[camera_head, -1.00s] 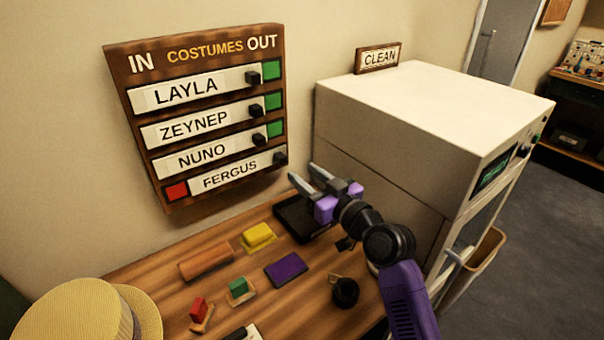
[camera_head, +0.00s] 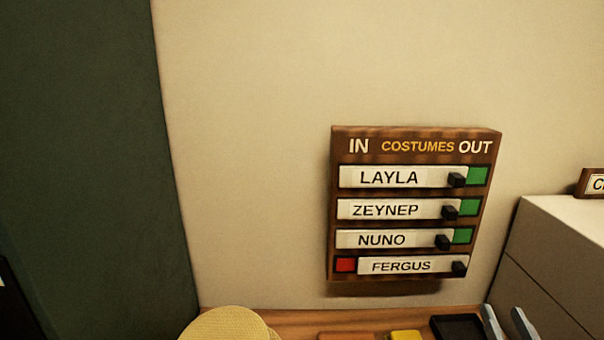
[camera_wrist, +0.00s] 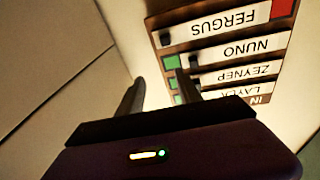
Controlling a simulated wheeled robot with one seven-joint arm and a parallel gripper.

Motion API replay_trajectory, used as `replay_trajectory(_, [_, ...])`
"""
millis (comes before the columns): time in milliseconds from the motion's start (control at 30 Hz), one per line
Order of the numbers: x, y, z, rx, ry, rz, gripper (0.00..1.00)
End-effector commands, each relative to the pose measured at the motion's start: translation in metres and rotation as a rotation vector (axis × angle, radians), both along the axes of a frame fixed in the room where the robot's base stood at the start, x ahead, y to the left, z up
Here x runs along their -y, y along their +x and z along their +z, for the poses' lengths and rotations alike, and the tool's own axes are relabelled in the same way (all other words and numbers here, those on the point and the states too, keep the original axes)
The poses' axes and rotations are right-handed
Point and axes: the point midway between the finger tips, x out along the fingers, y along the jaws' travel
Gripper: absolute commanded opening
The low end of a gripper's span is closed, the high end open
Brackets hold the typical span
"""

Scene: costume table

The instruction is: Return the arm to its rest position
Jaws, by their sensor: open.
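My gripper (camera_head: 506,324) shows only as two grey fingertips at the bottom right of the head view. The fingers are apart with nothing between them. They are by the black tray (camera_head: 457,327) and the large pale machine (camera_head: 550,262). In the wrist view my gripper (camera_wrist: 160,90) is open and empty, with the costume board (camera_wrist: 225,45) upside down beyond it. The rest of my arm is out of the head view.
The costume board (camera_head: 415,205) hangs on the wall above the table (camera_head: 290,322). Layla, Zeynep and Nuno show green; Fergus shows red. A straw hat (camera_head: 228,325), a brown block (camera_head: 345,335) and a yellow block (camera_head: 405,335) are partly in view. A dark green panel (camera_head: 80,150) stands left.

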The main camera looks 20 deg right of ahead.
Motion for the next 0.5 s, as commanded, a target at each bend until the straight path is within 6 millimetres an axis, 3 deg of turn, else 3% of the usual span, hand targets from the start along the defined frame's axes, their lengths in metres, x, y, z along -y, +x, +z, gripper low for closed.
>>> replay_trajectory(200, [-0.066, -0.049, -0.033, -0.031, -0.007, 0.046, 0.42])
replay_trajectory(500, [-0.156, -0.125, -0.061, -0.113, -0.016, 0.178, 0.42])
